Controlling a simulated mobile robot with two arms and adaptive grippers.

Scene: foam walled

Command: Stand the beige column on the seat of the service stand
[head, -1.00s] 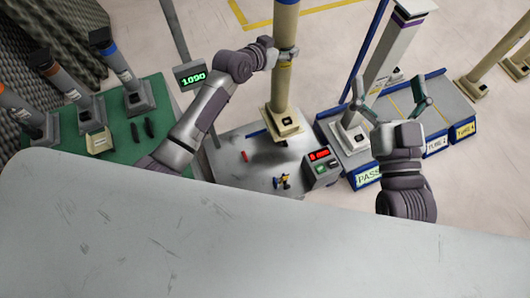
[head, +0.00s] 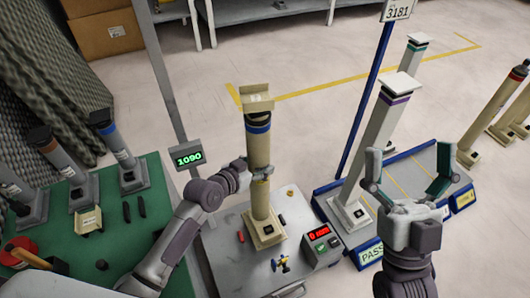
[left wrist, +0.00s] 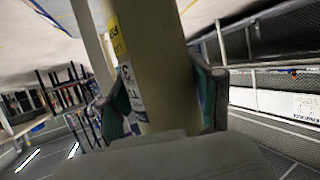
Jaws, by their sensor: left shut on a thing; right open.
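The beige column (head: 257,195) stands upright, with a blue band, a flared top and a square foot. My left gripper (head: 262,172) is shut around its shaft at mid-height. In the left wrist view the shaft (left wrist: 158,60) runs between the two fingers (left wrist: 165,108), with a yellow and a white label. The foot is at the top of the grey service stand (head: 224,268), and it hides the surface under it. I cannot tell whether it rests fully on the seat. My right gripper (head: 410,172) is open and empty, in front of a white column.
A control box (head: 321,244) with a red display is close right of the foot. The white column (head: 374,150) stands on a blue-edged rack at right. A green table (head: 120,235) holds several columns at left.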

